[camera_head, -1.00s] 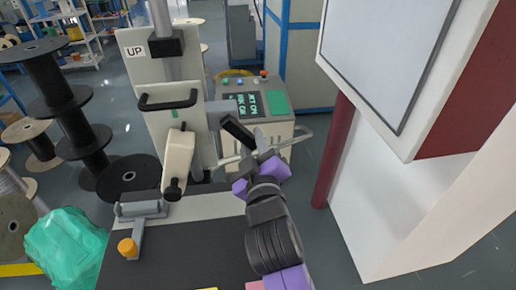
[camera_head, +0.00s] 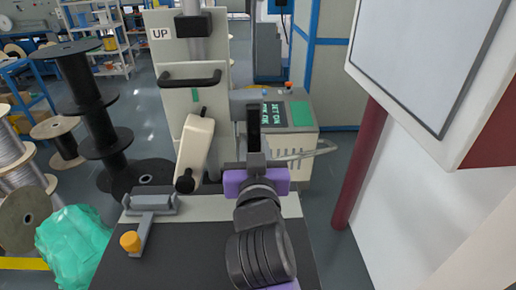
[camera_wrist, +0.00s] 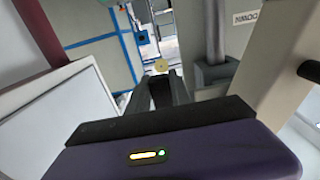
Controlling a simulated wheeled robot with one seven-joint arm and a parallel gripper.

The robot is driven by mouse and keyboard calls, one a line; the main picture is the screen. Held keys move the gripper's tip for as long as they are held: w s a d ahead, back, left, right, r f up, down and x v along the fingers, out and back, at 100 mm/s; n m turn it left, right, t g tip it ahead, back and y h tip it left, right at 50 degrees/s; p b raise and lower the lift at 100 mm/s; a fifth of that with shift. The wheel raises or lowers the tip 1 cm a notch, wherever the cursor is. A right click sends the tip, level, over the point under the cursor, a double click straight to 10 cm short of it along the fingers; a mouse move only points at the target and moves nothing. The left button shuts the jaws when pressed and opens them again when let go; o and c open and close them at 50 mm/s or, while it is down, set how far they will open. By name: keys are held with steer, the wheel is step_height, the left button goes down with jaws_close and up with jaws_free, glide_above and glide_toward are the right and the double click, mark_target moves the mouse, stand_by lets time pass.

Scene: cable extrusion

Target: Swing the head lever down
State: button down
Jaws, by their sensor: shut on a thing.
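A black lever bar (camera_head: 253,122) stands out at the right side of the pale machine column (camera_head: 183,60). In the head view it points nearly straight up. My gripper (camera_head: 255,160) is at its lower end, and its fingers are shut on it. The wrist view shows my gripper (camera_wrist: 160,92) with the dark lever (camera_wrist: 160,91) between the two fingers. How deep the grip is, I cannot tell. A cream arm with black knobs (camera_head: 196,140) hangs on the column front, left of my gripper and apart from it.
A control box (camera_head: 285,120) stands behind my gripper. A white cabinet with a screen (camera_head: 425,50) and a dark red post (camera_head: 364,165) are on the right. A roller with an orange knob (camera_head: 131,241) is at front left. Black spools (camera_head: 85,80) stand farther left.

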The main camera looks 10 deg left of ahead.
steer(key=shift+a+r, duration=0.15)
stand_by(0.3)
steer(key=c, duration=1.2)
jaws_free()
steer(key=shift+o, duration=0.2)
steer(key=v, duration=0.8)
